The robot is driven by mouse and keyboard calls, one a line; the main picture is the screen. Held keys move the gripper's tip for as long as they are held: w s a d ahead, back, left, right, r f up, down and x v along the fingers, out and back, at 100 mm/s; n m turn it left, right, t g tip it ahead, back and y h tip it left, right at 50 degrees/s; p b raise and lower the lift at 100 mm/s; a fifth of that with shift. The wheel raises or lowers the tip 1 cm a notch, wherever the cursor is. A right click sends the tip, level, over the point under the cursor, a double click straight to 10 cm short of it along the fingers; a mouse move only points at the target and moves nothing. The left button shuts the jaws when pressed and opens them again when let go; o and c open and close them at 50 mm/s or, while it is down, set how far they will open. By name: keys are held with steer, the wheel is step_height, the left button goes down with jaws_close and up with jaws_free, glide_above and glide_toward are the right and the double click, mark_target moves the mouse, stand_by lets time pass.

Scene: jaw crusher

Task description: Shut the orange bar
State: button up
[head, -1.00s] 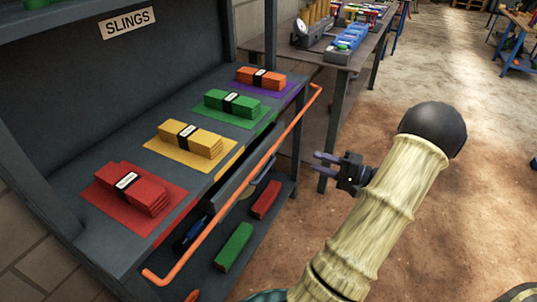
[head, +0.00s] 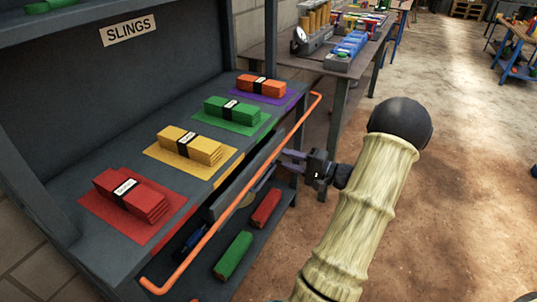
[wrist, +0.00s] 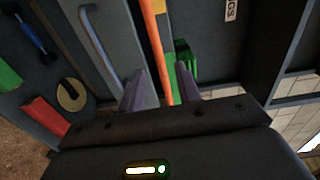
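The orange bar (head: 222,215) runs slantwise along the front of the sling shelf, with bent ends at front left and far right. My gripper (head: 280,164) is at the bar's far half, on its outer side, with fingers pointing toward the shelf. In the wrist view the two fingers of my gripper (wrist: 160,88) are spread apart, and the orange bar (wrist: 157,50) passes through the gap between them. It does not look clamped; whether a finger touches it I cannot tell.
The shelf (head: 90,215) holds red (head: 130,195), yellow (head: 190,146), green (head: 232,110) and orange (head: 262,85) slings on coloured mats. Red and green blocks lie on the lower shelf (head: 258,248).

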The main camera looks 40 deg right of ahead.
steer(key=x, duration=0.7)
steer(key=shift+w+a+b, duration=0.1)
steer(key=shift+w+b, duration=0.25)
steer(key=shift+a, duration=0.1)
jaws_close()
steer(key=shift+d, duration=0.2)
steer(key=shift+a, duration=0.1)
